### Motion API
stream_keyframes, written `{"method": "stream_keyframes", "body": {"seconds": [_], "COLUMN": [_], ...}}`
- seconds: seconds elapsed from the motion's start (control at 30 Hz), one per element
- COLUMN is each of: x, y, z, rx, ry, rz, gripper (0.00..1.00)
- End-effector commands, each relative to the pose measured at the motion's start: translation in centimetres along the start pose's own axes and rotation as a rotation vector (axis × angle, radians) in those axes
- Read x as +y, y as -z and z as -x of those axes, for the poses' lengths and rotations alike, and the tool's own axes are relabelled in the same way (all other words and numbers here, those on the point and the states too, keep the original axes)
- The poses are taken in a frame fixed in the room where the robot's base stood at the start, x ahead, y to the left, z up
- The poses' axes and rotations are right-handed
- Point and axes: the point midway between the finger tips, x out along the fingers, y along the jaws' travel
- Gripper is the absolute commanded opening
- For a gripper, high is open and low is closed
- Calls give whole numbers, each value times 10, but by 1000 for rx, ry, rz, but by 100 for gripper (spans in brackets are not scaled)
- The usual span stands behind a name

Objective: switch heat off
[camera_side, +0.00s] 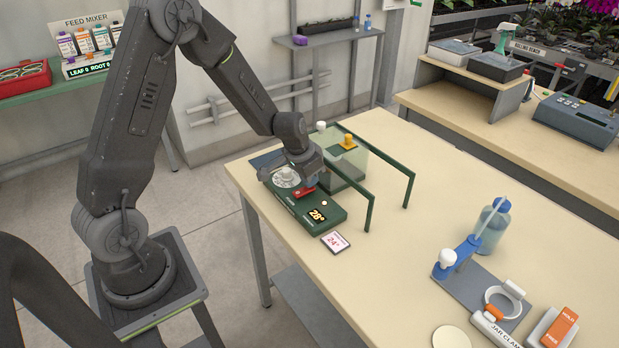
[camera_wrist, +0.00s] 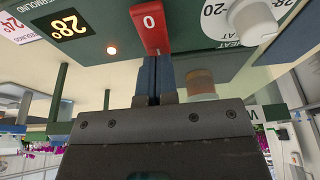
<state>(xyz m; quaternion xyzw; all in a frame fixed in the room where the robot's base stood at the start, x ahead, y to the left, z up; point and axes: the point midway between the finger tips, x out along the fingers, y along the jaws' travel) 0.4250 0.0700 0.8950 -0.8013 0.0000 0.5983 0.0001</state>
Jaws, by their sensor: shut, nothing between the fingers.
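The dark green heat controller (camera_side: 335,222) lies at the left end of the bench. In the side view my gripper (camera_side: 307,174) partly hides the controller.
A pink-lettered card (camera_side: 335,242) lies in front of the controller. A blue-capped bottle (camera_side: 493,225) and a clamp stand further right. The bench middle is clear.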

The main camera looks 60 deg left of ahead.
Motion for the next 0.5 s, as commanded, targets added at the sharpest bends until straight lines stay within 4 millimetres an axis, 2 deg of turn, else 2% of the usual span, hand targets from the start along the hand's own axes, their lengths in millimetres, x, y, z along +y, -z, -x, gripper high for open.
{"method": "stream_keyframes", "body": {"seconds": [0.5], "x": [0], "y": [0], "z": [-8], "rx": [0], "ry": [0], "rz": [-1], "gripper": [0]}}
